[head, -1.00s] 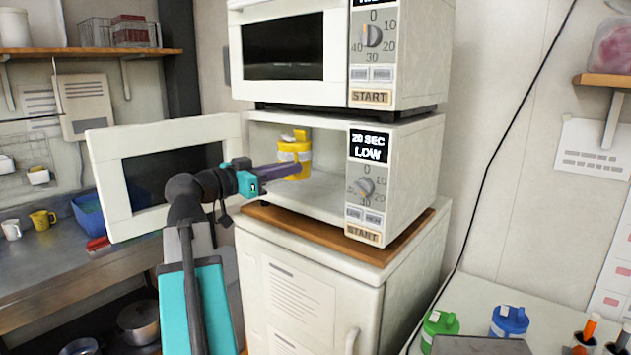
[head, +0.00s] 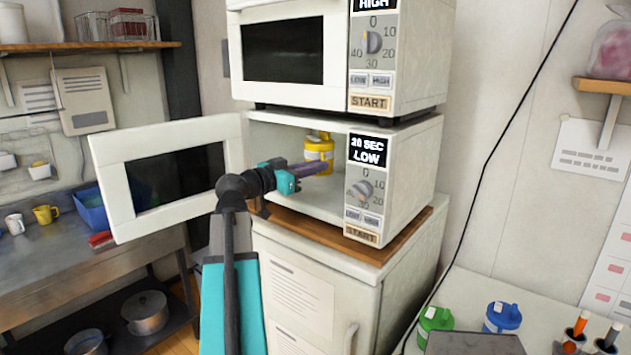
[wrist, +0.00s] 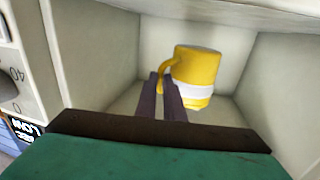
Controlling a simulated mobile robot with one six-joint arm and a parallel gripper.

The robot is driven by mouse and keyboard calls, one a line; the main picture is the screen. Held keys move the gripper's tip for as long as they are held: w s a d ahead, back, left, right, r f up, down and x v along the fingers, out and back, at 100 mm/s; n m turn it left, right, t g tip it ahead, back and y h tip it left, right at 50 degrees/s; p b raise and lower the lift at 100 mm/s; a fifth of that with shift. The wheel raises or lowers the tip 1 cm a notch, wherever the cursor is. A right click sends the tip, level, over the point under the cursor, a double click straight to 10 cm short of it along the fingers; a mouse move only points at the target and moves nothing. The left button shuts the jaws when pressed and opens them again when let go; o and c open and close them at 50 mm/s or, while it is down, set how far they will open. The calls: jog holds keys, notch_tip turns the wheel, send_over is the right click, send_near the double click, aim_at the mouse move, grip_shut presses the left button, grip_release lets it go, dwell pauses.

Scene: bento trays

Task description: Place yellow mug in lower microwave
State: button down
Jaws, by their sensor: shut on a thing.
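The yellow mug (head: 319,152) with a white band is inside the open lower microwave (head: 408,175), close to its right side in the head view. My gripper (head: 323,167) reaches in through the opening. In the wrist view my gripper (wrist: 168,84) is shut on the handle of the mug (wrist: 199,68), at the mug's left side. I cannot tell whether the mug's base touches the microwave floor. The microwave door (head: 120,200) stands wide open to the left. The panel reads 20 SEC LOW.
The closed upper microwave (head: 425,60) sits directly above. The lower one stands on a wooden board (head: 390,255) over a white cabinet (head: 305,270). Green (head: 435,322) and blue (head: 502,318) lidded mugs are at lower right. Another yellow mug (head: 45,214) is on the left counter.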

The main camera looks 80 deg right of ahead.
jog(key=shift+f, duration=0.45)
jog(key=shift+f, duration=0.15)
jog(key=shift+f+p, duration=0.85)
jog(key=shift+f, duration=0.4)
jog(key=shift+s+d+f+p, duration=0.1)
jog(key=shift+d+f+p, duration=0.05)
jog(key=shift+f+p, duration=0.35)
jog(key=shift+f+b, duration=0.25)
jog(key=shift+b, duration=0.15)
jog(key=c, duration=1.9)
grip_release()
jog(key=shift+o, duration=0.2)
jog(key=shift+r+p, duration=0.25)
jog(key=shift+p, duration=0.15)
